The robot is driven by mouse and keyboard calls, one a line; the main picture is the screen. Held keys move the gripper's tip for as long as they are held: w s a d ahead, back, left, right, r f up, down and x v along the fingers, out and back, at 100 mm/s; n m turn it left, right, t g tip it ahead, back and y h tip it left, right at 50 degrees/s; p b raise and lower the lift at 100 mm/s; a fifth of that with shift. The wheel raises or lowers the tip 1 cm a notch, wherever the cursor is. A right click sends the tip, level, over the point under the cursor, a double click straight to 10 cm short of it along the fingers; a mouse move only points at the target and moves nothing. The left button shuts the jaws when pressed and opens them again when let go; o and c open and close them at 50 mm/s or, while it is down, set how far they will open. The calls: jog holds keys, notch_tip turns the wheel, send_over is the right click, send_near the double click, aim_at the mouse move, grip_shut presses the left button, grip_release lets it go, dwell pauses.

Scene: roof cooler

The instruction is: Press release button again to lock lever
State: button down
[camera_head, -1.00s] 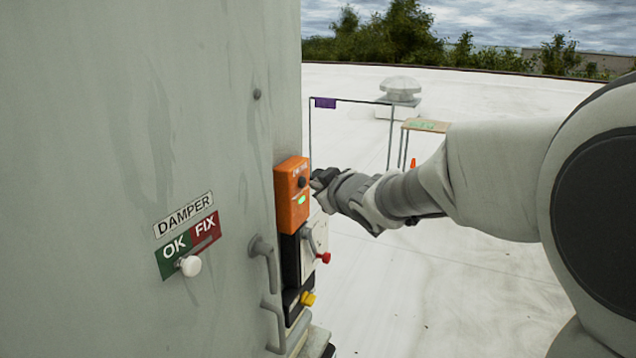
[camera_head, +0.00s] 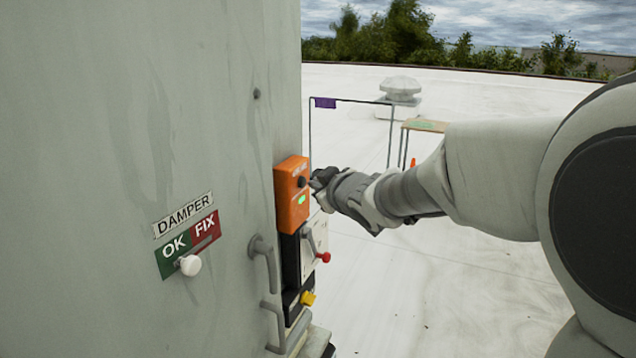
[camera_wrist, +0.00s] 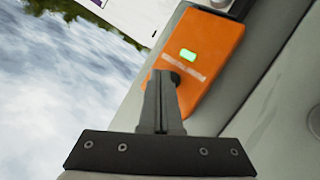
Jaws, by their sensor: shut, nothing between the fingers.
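An orange box (camera_head: 291,195) is fixed to the side of the grey cabinet. It has a round black button (camera_head: 302,182) and a lit green light (camera_head: 302,200); the light also shows in the wrist view (camera_wrist: 188,55). My gripper (camera_head: 313,182) is shut and empty, with its tips right at the black button. In the wrist view the closed fingers (camera_wrist: 164,78) partly cover the button (camera_wrist: 175,77); I cannot tell if they touch it. Below the box, a grey lever (camera_head: 309,238) and a red knob (camera_head: 323,257) sit on a pale panel.
A yellow knob (camera_head: 307,298) sits lower on the cabinet. Grey handles (camera_head: 265,262) stick out left of the panel. A damper sign (camera_head: 187,241) with a white knob (camera_head: 190,265) is on the near face. Open white roof lies to the right.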

jog(key=shift+w+a, duration=0.15)
jog(key=shift+a, duration=0.35)
dwell(0.3)
jog(key=shift+s+d, duration=0.2)
jog(key=shift+d, duration=0.35)
jog(key=shift+d, duration=0.1)
jog(key=shift+s+d+p, duration=0.35)
jog(key=shift+d+p, duration=0.15)
jog(key=shift+d, duration=0.4)
jog(key=shift+s+d+p, duration=0.3)
jog(key=shift+d+p, duration=0.25)
jog(key=shift+d, duration=0.4)
jog(key=shift+s+d+p, duration=0.35)
jog(key=shift+d+p, duration=0.15)
jog(key=shift+d, duration=0.4)
jog(key=shift+d, duration=0.1)
